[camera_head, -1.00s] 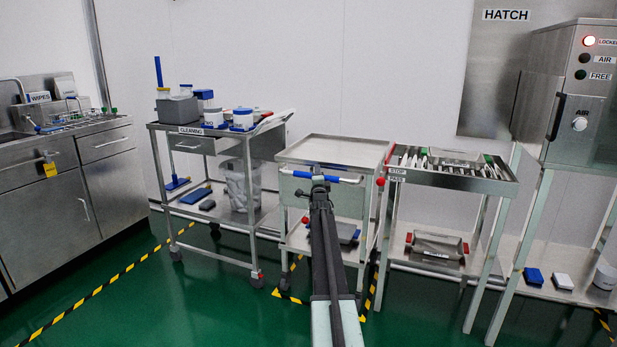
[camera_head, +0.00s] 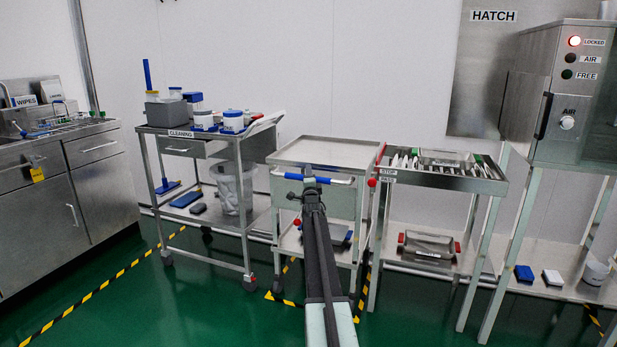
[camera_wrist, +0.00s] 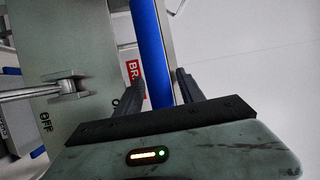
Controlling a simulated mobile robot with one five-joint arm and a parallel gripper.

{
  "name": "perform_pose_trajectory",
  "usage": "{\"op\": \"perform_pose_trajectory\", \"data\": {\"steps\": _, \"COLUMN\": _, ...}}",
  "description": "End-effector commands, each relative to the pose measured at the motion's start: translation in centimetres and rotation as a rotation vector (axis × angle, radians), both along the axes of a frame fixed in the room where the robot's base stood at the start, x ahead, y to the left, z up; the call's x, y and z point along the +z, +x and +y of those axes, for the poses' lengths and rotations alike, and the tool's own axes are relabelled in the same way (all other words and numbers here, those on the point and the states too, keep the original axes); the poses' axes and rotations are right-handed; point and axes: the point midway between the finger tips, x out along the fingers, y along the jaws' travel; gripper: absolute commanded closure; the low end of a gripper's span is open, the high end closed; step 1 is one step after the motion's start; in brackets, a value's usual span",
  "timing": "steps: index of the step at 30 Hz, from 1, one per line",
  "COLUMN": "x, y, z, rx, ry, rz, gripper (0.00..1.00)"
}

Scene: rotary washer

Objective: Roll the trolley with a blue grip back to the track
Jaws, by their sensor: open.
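The trolley (camera_head: 325,150) has a bare steel top, a pale drawer-like front and a lower shelf. It stands between the cleaning cart and the roller table. Its front handle carries a blue grip (camera_head: 289,176), seen close in the wrist view as a blue bar (camera_wrist: 148,45). My gripper (camera_head: 312,180) is open at this handle. In the wrist view my gripper's two dark fingers (camera_wrist: 161,85) stand on either side of the blue bar, not closed on it. The roller table (camera_head: 440,172), marked STOP and PASS, has a roller track and stands just right of the trolley.
The cleaning cart (camera_head: 190,135) with bottles and a bin stands left. Yellow-black floor tape (camera_head: 280,298) lies beside the trolley. The machine (camera_head: 565,95) with a red LOCKED light stands right. A steel sink cabinet (camera_head: 70,190) is far left. Green floor in front is clear.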

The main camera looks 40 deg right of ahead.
Motion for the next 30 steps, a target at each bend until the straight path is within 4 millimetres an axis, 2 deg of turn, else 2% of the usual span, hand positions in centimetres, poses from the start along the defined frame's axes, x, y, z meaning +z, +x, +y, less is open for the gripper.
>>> {"op": "perform_pose_trajectory", "data": {"steps": 9, "x": -1.4, "y": -4.6, "z": 3.9, "rx": 0.0, "ry": 0.0, "rz": 0.0, "gripper": 0.54}}
{"op": "perform_pose_trajectory", "data": {"steps": 12, "x": -1.6, "y": -5.4, "z": 4.6, "rx": 0.0, "ry": 0.001, "rz": 0.001, "gripper": 0.54}}
{"op": "perform_pose_trajectory", "data": {"steps": 27, "x": -1.5, "y": -5.4, "z": 4.6, "rx": 0.0, "ry": 0.001, "rz": 0.001, "gripper": 0.54}}
{"op": "perform_pose_trajectory", "data": {"steps": 29, "x": -1.5, "y": -4.8, "z": 5.3, "rx": 0.009, "ry": 0.001, "rz": 0.001, "gripper": 0.54}}
{"op": "perform_pose_trajectory", "data": {"steps": 30, "x": -1.3, "y": -3.9, "z": 6.4, "rx": 0.024, "ry": 0.001, "rz": 0.001, "gripper": 0.54}}
